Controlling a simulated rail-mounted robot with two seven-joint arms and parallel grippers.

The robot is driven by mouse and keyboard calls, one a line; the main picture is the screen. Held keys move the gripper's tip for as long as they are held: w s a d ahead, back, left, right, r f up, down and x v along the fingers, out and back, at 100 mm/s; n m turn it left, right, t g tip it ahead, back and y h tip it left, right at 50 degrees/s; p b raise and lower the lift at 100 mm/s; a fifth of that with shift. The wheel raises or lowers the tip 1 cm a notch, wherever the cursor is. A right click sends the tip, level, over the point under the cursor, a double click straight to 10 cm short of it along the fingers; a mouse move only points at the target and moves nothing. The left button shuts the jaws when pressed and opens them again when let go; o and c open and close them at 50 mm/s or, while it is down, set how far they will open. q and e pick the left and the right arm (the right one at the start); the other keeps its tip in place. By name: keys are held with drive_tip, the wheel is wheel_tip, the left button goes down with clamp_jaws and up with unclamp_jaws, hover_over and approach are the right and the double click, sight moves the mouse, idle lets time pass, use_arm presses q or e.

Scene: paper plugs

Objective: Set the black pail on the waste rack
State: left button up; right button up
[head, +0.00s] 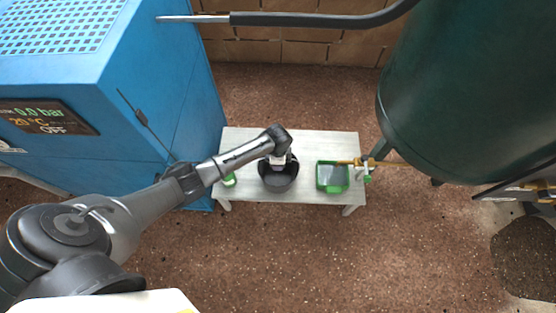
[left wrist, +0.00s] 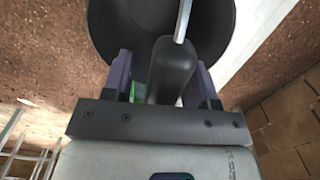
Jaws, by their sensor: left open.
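The black pail (head: 279,183) stands on a small pale table (head: 300,140). My left gripper (head: 279,160) reaches down over its far side. In the left wrist view the pail (left wrist: 115,35) fills the top, with a metal bail and a thick dark handle grip (left wrist: 172,72). The open fingers of my left gripper (left wrist: 163,85) stand on either side of this grip, with visible gaps. My right gripper is not in view. I cannot identify the waste rack for certain; a thin metal frame (left wrist: 28,150) shows at the lower left of the wrist view.
A green tray (head: 332,188) stands right of the pail, beside a brass valve (head: 366,163) on the dark green tank (head: 470,80). A small green item (head: 229,180) sits at the table's left. A blue machine (head: 150,90) stands left. The floor (head: 300,260) in front is clear.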

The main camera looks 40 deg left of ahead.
use_arm(q)
wheel_tip(320, 180, up, 9)
drive_tip(key=p, duration=0.4)
drive_tip(key=shift+r, duration=0.2)
drive_tip(key=shift+r+p, duration=0.55)
drive_tip(key=shift+r, duration=0.35)
drive_tip(key=s+d+n+t+h, duration=0.1)
drive_tip(key=s+d+n, duration=0.1)
drive_tip(key=s+d, duration=1)
drive_tip(key=s+a+r+n+t, duration=0.1)
drive_tip(key=s+r+n, duration=0.2)
drive_tip(key=s+r, duration=0.2)
drive_tip(key=s+a+r+n+t, duration=0.1)
drive_tip(key=s+r, duration=0.4)
drive_tip(key=s, duration=0.6)
drive_tip(key=shift+a+n+t+y, duration=0.3)
drive_tip(key=shift+a+n+y, duration=0.15)
drive_tip(key=shift+n, duration=0.65)
drive_tip(key=shift+r, duration=0.1)
